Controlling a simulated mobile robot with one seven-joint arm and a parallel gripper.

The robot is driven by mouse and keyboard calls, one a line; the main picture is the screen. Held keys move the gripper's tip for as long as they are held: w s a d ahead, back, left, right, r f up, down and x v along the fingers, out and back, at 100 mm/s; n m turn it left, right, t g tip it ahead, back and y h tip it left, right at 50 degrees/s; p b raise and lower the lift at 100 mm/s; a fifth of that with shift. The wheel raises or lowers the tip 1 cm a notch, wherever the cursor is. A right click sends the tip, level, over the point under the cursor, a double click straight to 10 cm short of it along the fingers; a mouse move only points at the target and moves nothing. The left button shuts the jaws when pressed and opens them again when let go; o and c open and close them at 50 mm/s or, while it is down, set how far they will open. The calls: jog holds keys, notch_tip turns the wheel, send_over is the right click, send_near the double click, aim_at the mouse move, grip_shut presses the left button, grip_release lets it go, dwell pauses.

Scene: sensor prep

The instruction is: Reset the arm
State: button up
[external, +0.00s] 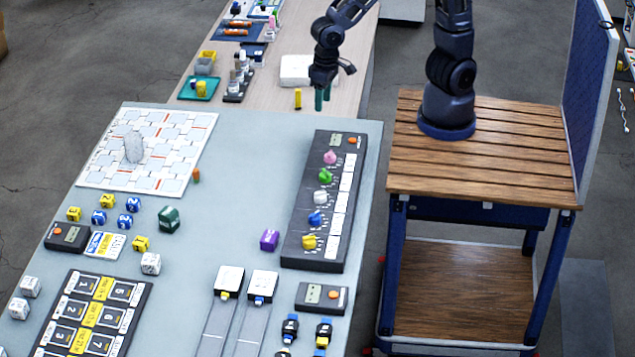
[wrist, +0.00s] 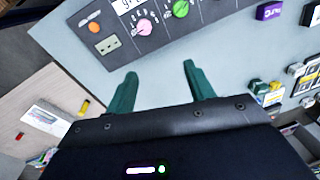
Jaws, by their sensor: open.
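My gripper (external: 322,97) hangs from my arm near the far right edge of the grey table (external: 240,190), with its green fingers pointing down. In the wrist view, the two green fingers of my gripper (wrist: 160,88) are spread apart with nothing between them. My gripper is above and just beyond the far end of the black knob panel (external: 293,235), not touching it. The panel's pink knob (external: 330,158) and green knob (external: 325,176) also show in the wrist view, the pink knob (wrist: 144,27) nearer the fingers.
A yellow block (external: 298,98) stands on the wooden table just left of my gripper, near a white box (external: 296,69). A patterned board (external: 175,165) with a grey stone-like piece lies at the left. A purple cube (external: 269,240) sits beside the panel. The grey table's middle is fairly clear.

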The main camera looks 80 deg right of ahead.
jog(key=s+d+r+t, duration=0.1)
jog(key=s+d+r, duration=0.3)
jog(key=d, duration=0.4)
jog(key=s+d+r+n+t, duration=0.1)
jog(key=s+d+r, duration=0.3)
jog(key=d+r, duration=0.3)
jog(key=s+d+r+n+t+h, duration=0.1)
jog(key=s+d+r+t, duration=0.1)
jog(key=s+d+r, duration=0.3)
jog(key=d, duration=0.4)
jog(key=shift+d+r, duration=0.4)
jog(key=shift+s, duration=0.1)
